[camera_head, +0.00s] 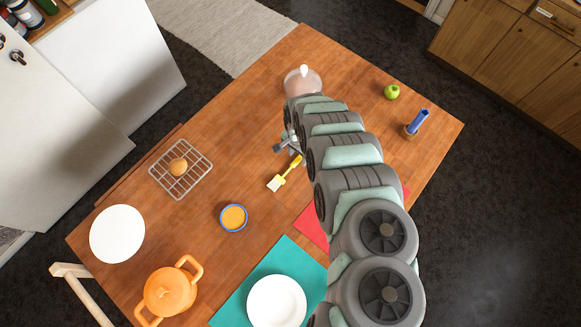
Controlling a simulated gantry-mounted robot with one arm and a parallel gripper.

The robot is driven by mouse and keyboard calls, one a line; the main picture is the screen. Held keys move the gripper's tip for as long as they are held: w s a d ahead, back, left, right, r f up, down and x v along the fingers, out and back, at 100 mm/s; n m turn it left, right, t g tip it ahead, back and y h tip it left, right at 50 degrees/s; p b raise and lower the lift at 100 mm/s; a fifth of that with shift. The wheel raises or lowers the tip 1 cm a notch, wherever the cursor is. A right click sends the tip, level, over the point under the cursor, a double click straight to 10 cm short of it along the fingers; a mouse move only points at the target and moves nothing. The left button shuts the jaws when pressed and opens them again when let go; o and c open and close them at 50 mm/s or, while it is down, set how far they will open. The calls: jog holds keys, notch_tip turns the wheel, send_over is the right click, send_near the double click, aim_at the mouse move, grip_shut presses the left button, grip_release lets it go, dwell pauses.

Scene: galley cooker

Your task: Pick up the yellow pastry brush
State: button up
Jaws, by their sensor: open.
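The yellow pastry brush (284,174) lies on the wooden table (210,190), with its pale bristle head at the lower left and its yellow handle pointing up and right. My gripper (279,147) is just above the handle end in the picture, at the far end of my grey and green arm. Its jaws are open and small in view. I cannot tell how high it is above the table. My arm hides the table to the right of the brush.
A green apple (392,92) is at right.

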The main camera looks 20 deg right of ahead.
jog(key=shift+f, duration=0.85)
jog(key=shift+w+d+f, duration=0.1)
jog(key=shift+c, duration=0.5)
grip_shut()
